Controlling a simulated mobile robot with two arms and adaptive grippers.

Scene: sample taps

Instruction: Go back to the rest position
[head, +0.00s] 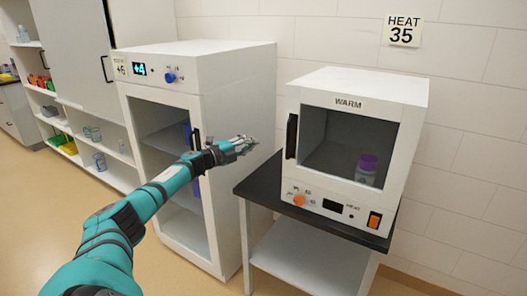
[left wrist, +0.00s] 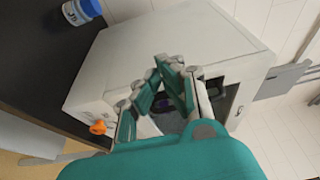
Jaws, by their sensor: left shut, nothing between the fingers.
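My left arm, teal, reaches in from the left in the head view. Its gripper (head: 242,147) is shut and empty, in front of the gap between the white cabinet and the WARM box. In the left wrist view the gripper (left wrist: 171,66) shows with its fingers together against the white box (left wrist: 150,45) behind. My right gripper is in neither view.
The WARM box (head: 415,98) stands on a black-topped table (head: 258,186), with a purple-capped bottle (head: 366,168) inside. A white cabinet (head: 240,90) with a +4 display stands left. A blue-capped jar (left wrist: 80,12) shows in the wrist view. Floor is clear at front left.

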